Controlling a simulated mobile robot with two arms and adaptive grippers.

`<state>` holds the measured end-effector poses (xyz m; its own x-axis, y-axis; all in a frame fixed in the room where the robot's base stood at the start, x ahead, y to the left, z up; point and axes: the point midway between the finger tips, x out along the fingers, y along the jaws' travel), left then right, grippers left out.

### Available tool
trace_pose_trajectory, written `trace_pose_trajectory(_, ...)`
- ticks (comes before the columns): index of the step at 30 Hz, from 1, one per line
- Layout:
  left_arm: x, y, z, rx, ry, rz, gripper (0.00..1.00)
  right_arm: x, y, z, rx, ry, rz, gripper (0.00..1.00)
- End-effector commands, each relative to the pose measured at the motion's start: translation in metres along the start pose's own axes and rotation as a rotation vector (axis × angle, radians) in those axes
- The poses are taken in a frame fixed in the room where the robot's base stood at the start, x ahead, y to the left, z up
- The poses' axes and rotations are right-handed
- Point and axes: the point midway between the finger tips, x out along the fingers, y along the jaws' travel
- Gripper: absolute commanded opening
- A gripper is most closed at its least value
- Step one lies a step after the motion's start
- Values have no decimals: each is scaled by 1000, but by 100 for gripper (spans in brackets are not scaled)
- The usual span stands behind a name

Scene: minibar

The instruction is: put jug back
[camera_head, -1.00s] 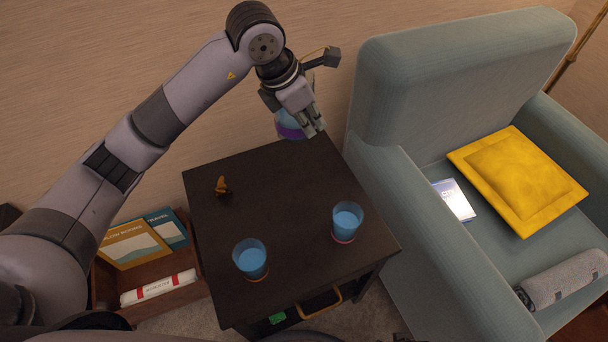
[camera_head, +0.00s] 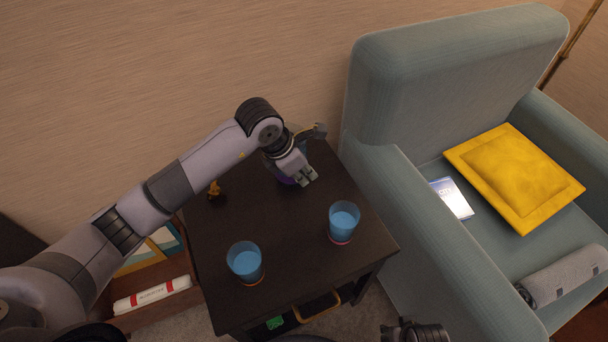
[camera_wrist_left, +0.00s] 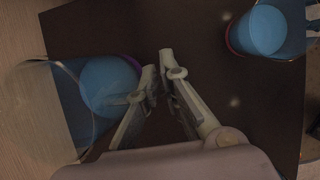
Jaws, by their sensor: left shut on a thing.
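The jug, clear with blue liquid and a purple base, is mostly hidden behind my left gripper (camera_head: 306,178) in the head view; a bit of its purple base (camera_head: 286,180) shows at the back of the dark table (camera_head: 265,225). In the left wrist view the jug (camera_wrist_left: 55,115) lies at the left, against the fingers. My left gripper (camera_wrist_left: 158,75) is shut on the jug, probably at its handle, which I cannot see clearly. Whether the base touches the tabletop I cannot tell. Part of my right gripper (camera_head: 415,332) shows at the bottom edge; its fingers are unclear.
Two blue glasses stand on the table, one front left (camera_head: 245,262) and one right (camera_head: 343,222). A small golden figurine (camera_head: 214,190) stands at the table's left. A blue-grey armchair (camera_head: 420,95) is close on the right. The table's middle is clear.

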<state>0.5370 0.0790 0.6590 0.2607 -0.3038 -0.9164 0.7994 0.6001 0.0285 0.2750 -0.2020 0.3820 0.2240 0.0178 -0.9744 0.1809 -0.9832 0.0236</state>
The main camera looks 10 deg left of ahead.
Motion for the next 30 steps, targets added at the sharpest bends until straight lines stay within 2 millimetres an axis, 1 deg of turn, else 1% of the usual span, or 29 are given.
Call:
trace_pose_trajectory(1,5,0,-1,1,-5,1,0,-2,0,-1,0,2,0,40)
trace_pose_trajectory(3,8,0,-2,1,-5,3,0,-4,0,-2,0,1,0,40)
trace_pose_trajectory(13,9,1,-3,2,-5,3,0,-6,0,-3,1,2,0,40)
trace_pose_trajectory(14,10,0,-4,1,-1,1,8,-7,0,-4,1,4,0,40)
trace_pose_trajectory(22,10,0,-4,1,-1,1,26,-6,0,-3,1,3,0,40)
trace_pose_trajectory(30,9,0,-4,1,-1,1,27,-6,0,-3,1,1,0,40)
